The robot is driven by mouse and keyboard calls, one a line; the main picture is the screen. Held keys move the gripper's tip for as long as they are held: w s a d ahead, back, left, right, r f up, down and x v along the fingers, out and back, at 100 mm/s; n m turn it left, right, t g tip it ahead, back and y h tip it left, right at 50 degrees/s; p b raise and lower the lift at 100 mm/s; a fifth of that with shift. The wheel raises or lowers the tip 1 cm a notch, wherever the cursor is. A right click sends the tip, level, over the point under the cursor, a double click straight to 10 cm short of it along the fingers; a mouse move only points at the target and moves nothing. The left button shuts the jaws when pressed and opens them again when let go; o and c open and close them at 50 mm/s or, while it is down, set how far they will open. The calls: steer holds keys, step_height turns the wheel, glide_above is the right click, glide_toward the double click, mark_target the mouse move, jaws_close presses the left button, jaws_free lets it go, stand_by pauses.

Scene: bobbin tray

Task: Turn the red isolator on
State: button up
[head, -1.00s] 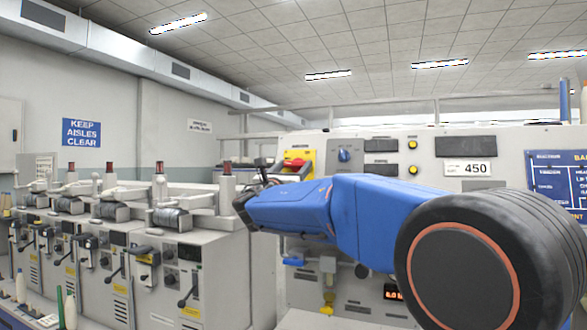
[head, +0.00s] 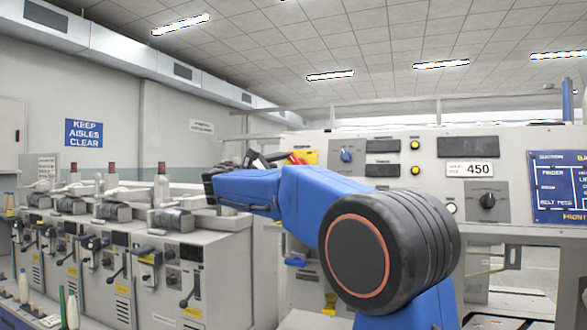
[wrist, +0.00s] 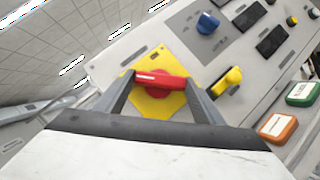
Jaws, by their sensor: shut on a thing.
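The red isolator (wrist: 160,80) is a red handle on a yellow square plate (wrist: 158,103) on the grey machine panel. In the wrist view the handle lies nearly level across the picture, with a pale stripe at its left part. My gripper (wrist: 159,84) has one finger at each end of the handle and is shut on it. In the head view my gripper (head: 262,161) is at the panel, and my blue arm hides much of the plate. Only a bit of the red handle (head: 297,158) shows there.
A blue knob (wrist: 207,23) and a yellow knob (wrist: 230,80) are near the plate. Green (wrist: 303,94) and orange (wrist: 277,128) buttons sit lower on the panel. A row of winding machines (head: 165,262) stands at the left.

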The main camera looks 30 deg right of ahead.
steer(key=shift+w+r+m+g+y, duration=0.1)
steer(key=shift+m+g+y, duration=0.55)
steer(key=shift+m, duration=0.85)
steer(key=shift+r+m+g+y, duration=0.15)
steer(key=shift+m+g+y, duration=0.5)
steer(key=shift+m, duration=0.85)
steer(key=shift+w+r+m+g+y, duration=0.1)
steer(key=shift+m+g+y, duration=0.5)
steer(key=shift+m, duration=0.9)
steer(key=o, duration=1.1)
steer(key=shift+c, duration=0.2)
steer(key=shift+a, duration=0.1)
steer(key=a+r, duration=0.1)
steer(key=a, duration=0.7)
steer(key=a+r, duration=0.2)
steer(key=a, duration=0.7)
steer(key=shift+r, duration=0.3)
steer(key=shift+s, duration=0.1)
